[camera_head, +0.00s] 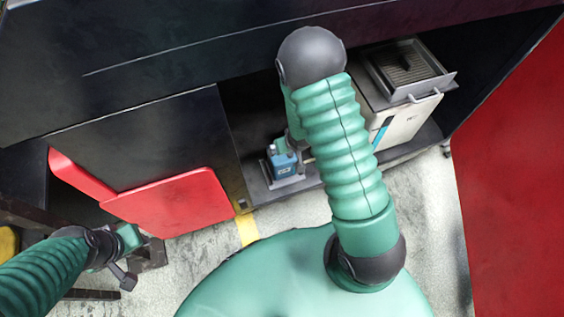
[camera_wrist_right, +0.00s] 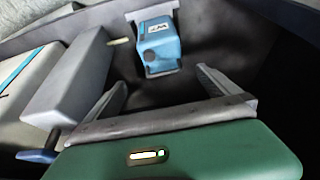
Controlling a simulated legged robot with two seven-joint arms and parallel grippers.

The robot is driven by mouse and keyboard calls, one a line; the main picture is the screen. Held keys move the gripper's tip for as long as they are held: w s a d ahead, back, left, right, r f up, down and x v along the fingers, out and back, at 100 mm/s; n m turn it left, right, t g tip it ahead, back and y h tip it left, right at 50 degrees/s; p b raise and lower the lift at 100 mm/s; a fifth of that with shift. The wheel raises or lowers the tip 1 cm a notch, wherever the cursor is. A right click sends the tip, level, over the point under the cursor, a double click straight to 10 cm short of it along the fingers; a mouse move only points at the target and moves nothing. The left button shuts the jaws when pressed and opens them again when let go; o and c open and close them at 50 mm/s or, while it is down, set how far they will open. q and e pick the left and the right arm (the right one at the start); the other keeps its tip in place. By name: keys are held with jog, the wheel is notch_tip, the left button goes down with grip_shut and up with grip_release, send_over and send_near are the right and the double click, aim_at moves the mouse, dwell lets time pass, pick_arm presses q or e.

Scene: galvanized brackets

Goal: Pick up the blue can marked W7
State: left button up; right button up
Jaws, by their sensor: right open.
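The blue can (camera_head: 285,165) stands on a small grey bracket-like holder (camera_head: 290,184) on the low dark shelf. In the right wrist view, the blue can (camera_wrist_right: 160,55) shows a white label with dark marking that looks like W7. My right gripper (camera_wrist_right: 162,77) is open and empty, with its two fingers spread and pointing toward the can, which lies just beyond the fingertips. In the head view my right arm hides most of that gripper. My left gripper (camera_head: 127,262) is low at the left, away from the can; its jaws are unclear.
A pale box (camera_head: 408,118) with a blue-green stripe and a grey tray (camera_head: 405,68) on top stands right of the can. A dark overhang (camera_head: 170,50) runs above the shelf. A red panel (camera_head: 175,205) is at left, a red wall (camera_head: 525,170) at right.

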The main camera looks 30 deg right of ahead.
jog(key=b+x, duration=0.4)
jog(key=x, duration=0.7)
jog(key=shift+s+b, duration=0.1)
jog(key=shift+b, duration=0.2)
jog(key=b+x, duration=0.3)
jog(key=x, duration=0.1)
jog(key=shift+w+a+f, duration=0.1)
jog(key=shift+w+f, duration=0.15)
jog(key=shift+w, duration=0.05)
jog(key=shift+c, duration=0.8)
jog(key=c, duration=1.6)
